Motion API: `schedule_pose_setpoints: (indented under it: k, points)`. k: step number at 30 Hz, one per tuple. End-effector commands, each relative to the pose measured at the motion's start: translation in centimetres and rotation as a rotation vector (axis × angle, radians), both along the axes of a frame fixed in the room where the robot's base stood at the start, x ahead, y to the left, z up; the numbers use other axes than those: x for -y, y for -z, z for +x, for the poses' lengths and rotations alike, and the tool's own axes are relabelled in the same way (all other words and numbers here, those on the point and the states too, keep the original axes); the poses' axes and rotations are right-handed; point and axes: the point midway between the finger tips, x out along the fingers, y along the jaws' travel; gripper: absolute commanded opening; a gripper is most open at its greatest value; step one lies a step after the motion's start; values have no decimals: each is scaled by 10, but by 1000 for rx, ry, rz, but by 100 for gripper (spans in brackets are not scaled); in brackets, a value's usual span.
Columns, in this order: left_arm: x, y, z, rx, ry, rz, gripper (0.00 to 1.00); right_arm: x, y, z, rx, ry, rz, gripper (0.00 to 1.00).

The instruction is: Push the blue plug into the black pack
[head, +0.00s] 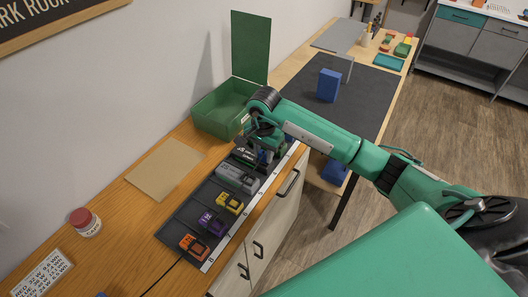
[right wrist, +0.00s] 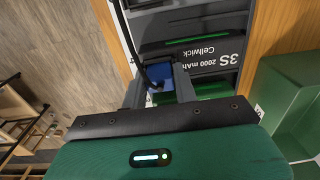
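The blue plug (right wrist: 161,84) sits between the two fingers of my right gripper (right wrist: 160,92), which touch it from both sides in the right wrist view. A black cable runs to it. The black pack (right wrist: 215,62), with white lettering reading "3S 2000 mAh Cellwick", lies just beyond the fingertips. I cannot tell whether the plug touches the pack. In the head view my right gripper (head: 266,154) is over the far end of the dark tray, partly hiding the pack (head: 243,156). My left gripper is not in view.
An open green box (head: 215,112) stands behind. A tan mat (head: 165,168) and red-lidded jar (head: 86,223) lie left. A blue block (head: 328,85) stands farther off.

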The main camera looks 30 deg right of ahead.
Motion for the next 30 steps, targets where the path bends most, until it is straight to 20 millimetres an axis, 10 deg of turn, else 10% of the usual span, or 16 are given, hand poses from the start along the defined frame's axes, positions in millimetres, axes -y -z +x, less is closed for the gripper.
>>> schedule_pose_setpoints:
  k: [18, 30]
  points:
    - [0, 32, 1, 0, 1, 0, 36, -1, -99, -3, -10, -3, -3, 48]
    - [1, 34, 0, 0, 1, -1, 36, -1, -122, -4, -10, -2, -2, 48]
